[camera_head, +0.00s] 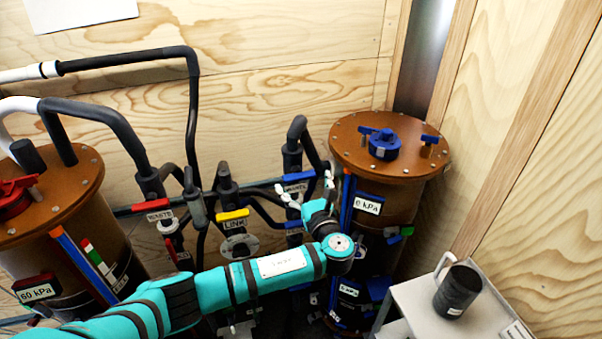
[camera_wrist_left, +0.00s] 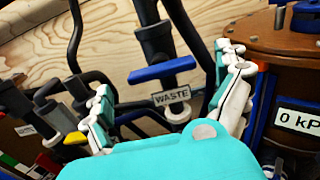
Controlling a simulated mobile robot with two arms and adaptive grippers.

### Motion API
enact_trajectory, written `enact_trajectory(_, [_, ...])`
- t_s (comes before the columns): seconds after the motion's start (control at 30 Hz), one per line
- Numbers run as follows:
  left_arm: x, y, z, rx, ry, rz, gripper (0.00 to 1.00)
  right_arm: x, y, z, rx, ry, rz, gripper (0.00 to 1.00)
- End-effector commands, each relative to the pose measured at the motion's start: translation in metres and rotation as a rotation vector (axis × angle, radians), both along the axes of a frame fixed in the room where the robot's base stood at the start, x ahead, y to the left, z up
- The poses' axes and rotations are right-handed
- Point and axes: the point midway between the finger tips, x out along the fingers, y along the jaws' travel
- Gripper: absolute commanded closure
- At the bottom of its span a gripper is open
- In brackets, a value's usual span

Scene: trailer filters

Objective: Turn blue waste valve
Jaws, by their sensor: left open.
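The blue waste valve handle (camera_head: 298,176) is a flat bar on a dark vertical pipe, above a white WASTE label. In the left wrist view the blue handle (camera_wrist_left: 163,69) lies roughly level, with the WASTE label (camera_wrist_left: 171,96) just below it. My left gripper (camera_head: 306,190) is open in front of this valve. In the left wrist view its two fingers (camera_wrist_left: 168,78) stand apart, one on each side of the handle, with visible gaps; I see no contact. The palm hides the lower part of the pipe. My right gripper is in neither view.
A brown-topped filter tank (camera_head: 345,150) with a 0 kPa label stands close right of the gripper. A yellow LINK valve (camera_head: 233,215) and a red-handled valve (camera_head: 158,204) are to the left. A grey cart (camera_head: 410,300) holds a dark mug (camera_head: 458,290).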

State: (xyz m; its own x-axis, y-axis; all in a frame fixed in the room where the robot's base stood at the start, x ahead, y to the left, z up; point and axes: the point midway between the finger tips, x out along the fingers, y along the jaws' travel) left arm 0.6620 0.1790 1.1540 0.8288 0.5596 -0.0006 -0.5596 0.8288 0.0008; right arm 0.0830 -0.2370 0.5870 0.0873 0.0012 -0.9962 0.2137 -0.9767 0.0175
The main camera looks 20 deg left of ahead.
Motion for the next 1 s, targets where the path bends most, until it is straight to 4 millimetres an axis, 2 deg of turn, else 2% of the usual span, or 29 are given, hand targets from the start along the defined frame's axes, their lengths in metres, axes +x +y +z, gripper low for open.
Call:
enact_trajectory(0.2, [0.020,0.014,0.001,0.002,0.000,0.000,0.00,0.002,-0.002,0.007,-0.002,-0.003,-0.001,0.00])
enact_trajectory(0.57, [0.024,0.016,-0.001,0.000,0.000,0.000,0.00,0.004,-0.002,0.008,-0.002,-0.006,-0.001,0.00])
enact_trajectory(0.93, [0.024,0.016,-0.001,0.000,0.000,0.000,0.48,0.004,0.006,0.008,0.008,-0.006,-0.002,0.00])
enact_trajectory(1.0, [0.024,0.016,-0.001,0.000,0.000,0.000,0.49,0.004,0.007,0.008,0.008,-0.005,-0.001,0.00])
